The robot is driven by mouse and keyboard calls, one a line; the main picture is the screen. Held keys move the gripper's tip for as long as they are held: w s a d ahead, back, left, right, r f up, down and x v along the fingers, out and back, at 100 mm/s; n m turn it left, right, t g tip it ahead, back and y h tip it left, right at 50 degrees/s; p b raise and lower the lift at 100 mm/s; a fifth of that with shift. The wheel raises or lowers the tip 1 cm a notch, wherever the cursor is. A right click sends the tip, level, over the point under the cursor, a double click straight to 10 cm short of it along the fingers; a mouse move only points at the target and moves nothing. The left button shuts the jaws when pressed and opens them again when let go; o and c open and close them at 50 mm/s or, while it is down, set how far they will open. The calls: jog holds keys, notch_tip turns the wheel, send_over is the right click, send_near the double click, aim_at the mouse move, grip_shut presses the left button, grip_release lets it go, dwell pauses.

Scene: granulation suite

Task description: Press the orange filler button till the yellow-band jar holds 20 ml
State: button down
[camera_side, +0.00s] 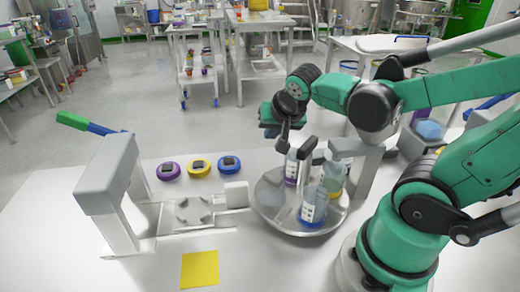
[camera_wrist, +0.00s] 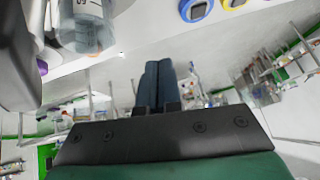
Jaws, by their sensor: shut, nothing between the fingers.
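My gripper (camera_side: 268,122) is shut and empty, raised above the far left side of a round metal turntable (camera_side: 272,212). Its two dark blue fingers also show pressed together in the wrist view (camera_wrist: 158,84). On the turntable stand a purple-band jar (camera_side: 291,170) at the back, a yellow-band jar (camera_side: 334,180) at the right and a blue-band jar (camera_side: 312,207) in front, all upright. A clear jar with scale marks (camera_wrist: 86,25) shows at the wrist view's top left; its band colour is unclear. I cannot make out the orange button or the yellow-band jar's level.
Purple, yellow (camera_side: 199,167) and blue rimmed round devices stand in a row left of the turntable. A grey stand (camera_side: 108,180) with a green-and-blue handle is at the left. A yellow square (camera_side: 199,269) lies in front. The table's left front is clear.

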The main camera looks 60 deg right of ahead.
jog(key=s+a+r+n+t+y, duration=0.1)
jog(key=a+n+y, duration=0.3)
jog(key=a+n, duration=0.4)
jog(key=shift+a+r+n, duration=0.15)
jog(key=shift+r+n, duration=0.15)
jog(key=shift+n, duration=0.6)
jog(key=d+r+m+g+h, duration=0.1)
jog(key=d+m+g, duration=0.3)
jog(key=d+m, duration=0.4)
jog(key=w+d+r+m+g+h, duration=0.1)
jog(key=d+r+m+g, duration=0.2)
jog(key=d+m, duration=0.6)
jog(key=shift+d+r+m+g, duration=0.25)
jog(key=shift+m+g, duration=0.95)
jog(key=shift+m, duration=3.8)
jog(key=shift+w+f, duration=0.1)
